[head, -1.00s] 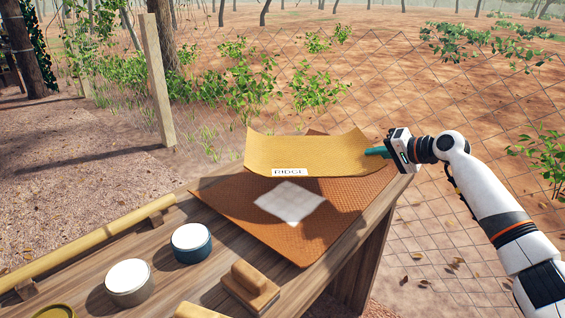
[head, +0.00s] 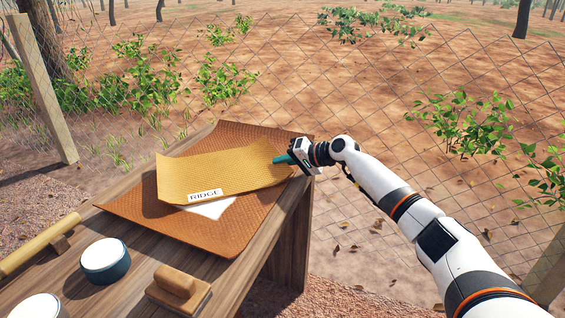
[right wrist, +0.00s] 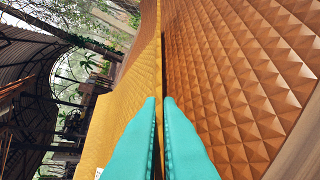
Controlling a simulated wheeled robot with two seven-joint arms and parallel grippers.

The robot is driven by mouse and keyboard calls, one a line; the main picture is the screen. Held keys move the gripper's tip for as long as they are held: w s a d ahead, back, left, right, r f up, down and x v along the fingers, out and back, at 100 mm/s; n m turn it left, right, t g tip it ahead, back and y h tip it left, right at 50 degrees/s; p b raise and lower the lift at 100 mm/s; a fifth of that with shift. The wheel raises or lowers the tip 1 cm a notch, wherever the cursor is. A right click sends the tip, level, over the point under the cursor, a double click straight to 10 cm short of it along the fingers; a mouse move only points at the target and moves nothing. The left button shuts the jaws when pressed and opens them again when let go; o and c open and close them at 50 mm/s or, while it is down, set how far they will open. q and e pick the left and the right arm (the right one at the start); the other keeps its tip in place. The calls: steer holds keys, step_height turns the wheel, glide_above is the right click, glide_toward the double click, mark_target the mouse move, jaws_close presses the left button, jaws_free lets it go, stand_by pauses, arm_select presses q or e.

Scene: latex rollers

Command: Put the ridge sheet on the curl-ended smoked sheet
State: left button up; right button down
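The ridge sheet (head: 222,168) is a yellow, lightly curved sheet with a "RIDGE" label at its front edge. It is over the brown, pyramid-textured sheet (head: 130,208), which I take as the smoked sheet, and covers much of its white patch (head: 212,209). My right gripper (head: 283,159) is at the ridge sheet's right edge, its teal fingers closed on that edge. In the right wrist view the fingertips (right wrist: 159,102) meet at the sheet's edge, with the brown sheet beside it. Whether the sheet's underside touches throughout is hidden. My left gripper is out of view.
The wooden table (head: 150,255) carries a wooden block with a handle (head: 178,290), a dark-blue pot with a white top (head: 105,260) and another pale-topped pot (head: 40,307). A yellow roller pole (head: 38,245) lies at the left edge. A wire fence stands behind.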

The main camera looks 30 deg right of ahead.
steer(key=c, duration=1.9)
jaws_free()
